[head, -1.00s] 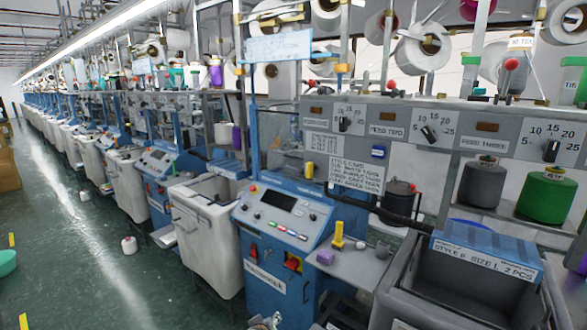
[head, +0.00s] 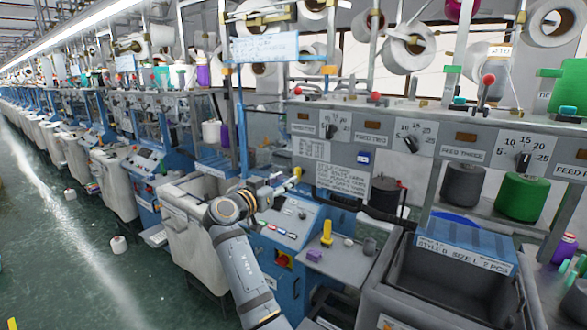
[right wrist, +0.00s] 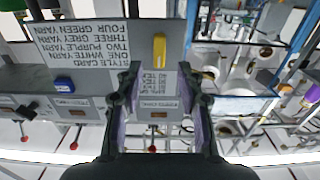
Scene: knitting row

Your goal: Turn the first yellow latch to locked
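The yellow latch (head: 297,173) is at the left edge of the grey panel below the feeder dials, partly hidden by my right gripper in the head view. In the right wrist view, which is upside down, the yellow latch (right wrist: 160,54) runs up and down beside the printed style card. My right gripper (head: 284,186) points at it from the lower left. In the wrist view its two dark fingers (right wrist: 157,78) are apart with nothing between them. The latch appears just beyond the fingertips; I see no clear contact. My left gripper is not in view.
A small shelf (head: 345,258) holds a yellow upright piece (head: 326,233) and a purple block (head: 314,255). A grey bin (head: 455,290) is at the right, a white bin (head: 185,245) at the left.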

